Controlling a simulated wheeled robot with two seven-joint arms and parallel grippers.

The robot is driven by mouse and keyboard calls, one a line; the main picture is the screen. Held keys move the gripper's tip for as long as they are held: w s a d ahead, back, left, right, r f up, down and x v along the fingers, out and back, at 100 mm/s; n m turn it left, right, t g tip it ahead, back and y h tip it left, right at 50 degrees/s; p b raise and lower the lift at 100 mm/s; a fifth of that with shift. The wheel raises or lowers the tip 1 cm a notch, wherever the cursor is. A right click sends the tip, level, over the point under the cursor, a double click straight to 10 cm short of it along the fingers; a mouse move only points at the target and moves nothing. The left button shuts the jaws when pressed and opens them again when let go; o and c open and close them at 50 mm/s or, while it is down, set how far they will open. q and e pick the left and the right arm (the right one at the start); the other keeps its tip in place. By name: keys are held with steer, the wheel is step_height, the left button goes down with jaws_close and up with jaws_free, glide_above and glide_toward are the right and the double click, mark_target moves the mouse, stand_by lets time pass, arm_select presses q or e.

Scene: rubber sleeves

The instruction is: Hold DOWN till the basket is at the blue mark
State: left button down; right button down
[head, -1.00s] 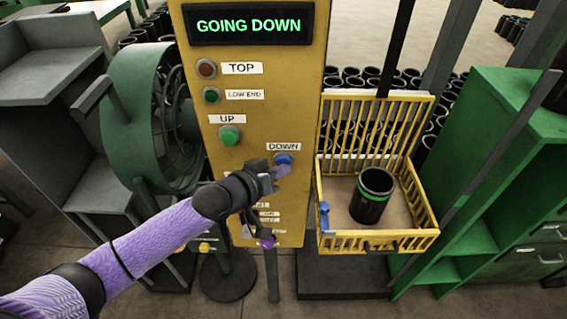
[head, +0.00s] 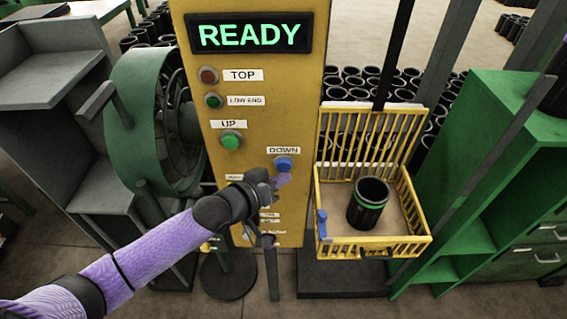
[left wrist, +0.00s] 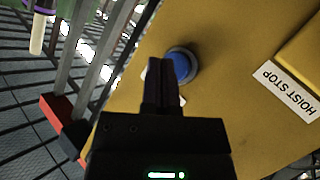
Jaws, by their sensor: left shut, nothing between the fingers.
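The yellow wire basket (head: 374,244) hangs right of the yellow control panel (head: 240,100) in the head view. One black sleeve with a green band (head: 369,203) stands upright in it. A small blue piece (head: 321,222) shows at the basket's left front corner; I cannot tell whether it is the mark or how level they are. The blue DOWN button (head: 284,163) is on the panel and shows in the left wrist view (left wrist: 181,66). My left gripper (head: 283,181) is shut and empty, its tip just below the button, seemingly apart from it. My right gripper is not visible.
The display (head: 249,34) reads READY. The green UP button (head: 231,141) is up and left of DOWN. A HOIST STOP label (left wrist: 286,91) shows in the left wrist view. A green fan (head: 150,120) stands left, a green shelf (head: 490,160) right.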

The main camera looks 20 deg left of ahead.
arm_select(q)
steer(key=s+p, duration=0.2)
steer(key=s+d+p, duration=0.1)
steer(key=s+p, duration=0.1)
steer(key=shift+s+d, duration=0.2)
steer(key=shift+s, duration=0.2)
stand_by(0.4)
steer(key=s+a+f+g+y+b, duration=0.25)
steer(key=f+b, duration=0.25)
steer(key=f, duration=0.6)
steer(key=s+a+f+g+y+b, duration=0.15)
steer(key=s+f+b, duration=0.25)
steer(key=f, duration=0.7)
steer(key=s+a+f+g+y+b, duration=0.1)
steer(key=s+a+f+b, duration=0.3)
steer(key=f, duration=0.7)
steer(key=s+f+m+g+y+b, duration=0.1)
steer(key=s+f+g+b, duration=0.2)
steer(key=s+f, duration=0.7)
steer(key=s+d+f+m+g+b, duration=0.1)
steer(key=s+f+g+b, duration=0.3)
steer(key=s+f+b, duration=0.4)
steer(key=s+f, duration=0.3)
steer(key=s, duration=0.4)
steer(key=shift+s+d+m+y, duration=0.15)
steer(key=shift+d+m+y, duration=0.15)
steer(key=shift+y, duration=0.1)
